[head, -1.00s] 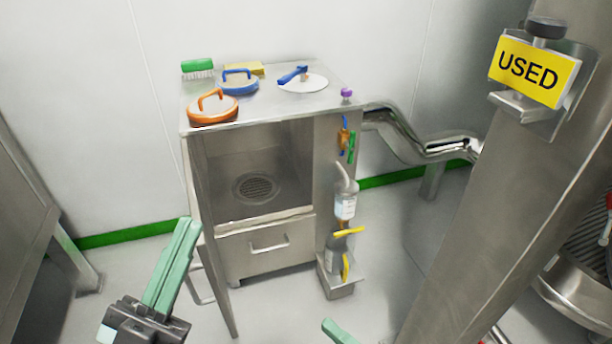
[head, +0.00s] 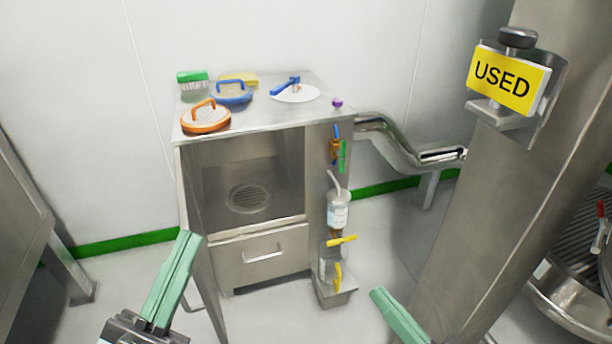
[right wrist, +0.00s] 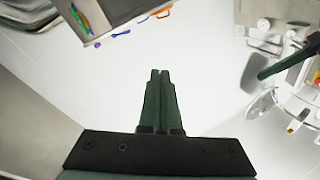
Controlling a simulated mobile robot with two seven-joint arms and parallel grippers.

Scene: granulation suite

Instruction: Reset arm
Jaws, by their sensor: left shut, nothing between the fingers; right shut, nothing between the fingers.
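My left gripper (head: 187,240) is in the lower left of the head view, its green fingers closed together and empty. It is in front of the steel cabinet's left side in the picture. My right gripper (head: 378,293) shows at the bottom of the head view, right of the cabinet's lower corner. In the right wrist view its two dark green fingers (right wrist: 160,72) lie side by side, shut, with nothing between them. Only parts of both arms are in view.
A steel column with a yellow USED sign (head: 508,80) stands at right. Floor between is clear.

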